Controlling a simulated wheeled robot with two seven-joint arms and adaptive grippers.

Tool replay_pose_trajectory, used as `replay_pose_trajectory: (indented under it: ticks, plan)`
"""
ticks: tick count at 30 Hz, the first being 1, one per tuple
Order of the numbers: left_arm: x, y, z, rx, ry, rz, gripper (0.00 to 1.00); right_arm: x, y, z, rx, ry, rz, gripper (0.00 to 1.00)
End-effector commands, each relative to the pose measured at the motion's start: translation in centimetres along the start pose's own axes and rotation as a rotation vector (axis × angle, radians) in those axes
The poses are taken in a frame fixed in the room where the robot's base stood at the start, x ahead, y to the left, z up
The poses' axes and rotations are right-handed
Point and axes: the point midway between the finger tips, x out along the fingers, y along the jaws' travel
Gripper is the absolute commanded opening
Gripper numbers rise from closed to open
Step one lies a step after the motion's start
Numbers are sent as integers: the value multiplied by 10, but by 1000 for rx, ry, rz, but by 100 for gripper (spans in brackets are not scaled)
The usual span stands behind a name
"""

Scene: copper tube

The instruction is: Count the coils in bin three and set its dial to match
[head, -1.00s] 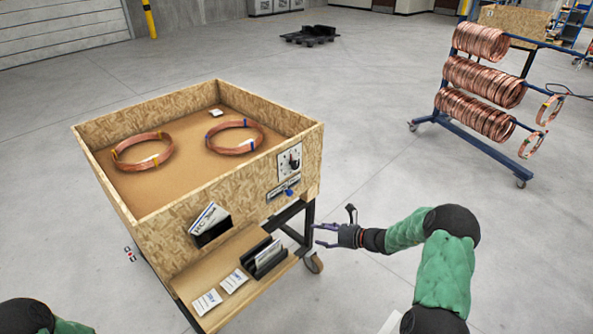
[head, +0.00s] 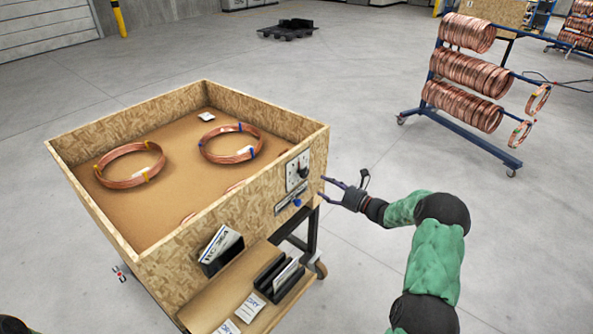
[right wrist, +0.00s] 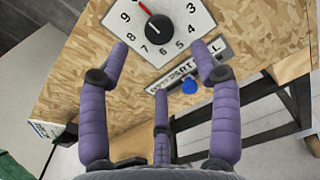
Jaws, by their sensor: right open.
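A chipboard bin (head: 90,218) on a wheeled cart holds two copper coils lying apart, one with yellow tape (head: 130,180) and one with blue tape (head: 205,152). Copper slivers (head: 235,186) show behind the near wall, which hides the rest. No bin number is readable. A white dial (head: 298,170) is on the bin's right outer face. In the right wrist view the dial (right wrist: 185,20) has a black knob with a red pointer towards the upper left; its top is cut off. My right gripper (head: 323,188) is open and empty, its fingers facing the panel just below the dial. My left gripper is out of view.
Under the dial are a label strip and blue knob (head: 297,202). A card holder (head: 220,248) is on the front wall. A shelf below holds a black rack (head: 280,278) and cards. A blue coil rack (head: 455,125) stands at right, with clear floor between.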

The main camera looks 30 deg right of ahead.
Motion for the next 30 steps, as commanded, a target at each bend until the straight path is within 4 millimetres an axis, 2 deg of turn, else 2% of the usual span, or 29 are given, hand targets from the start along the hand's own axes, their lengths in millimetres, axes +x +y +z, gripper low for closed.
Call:
replay_pose_trajectory:
  ticks: [5,12,18,24,30]
  plan:
    - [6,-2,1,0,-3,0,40,21,0,-1,-2,0,3,64]
    - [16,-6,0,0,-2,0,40,65,1,-3,-1,1,3,64]
    - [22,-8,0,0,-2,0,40,92,1,-2,0,0,2,64]
    - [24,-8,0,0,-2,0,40,104,0,0,-1,0,0,64]
    - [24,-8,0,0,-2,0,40,105,0,0,-1,1,0,64]
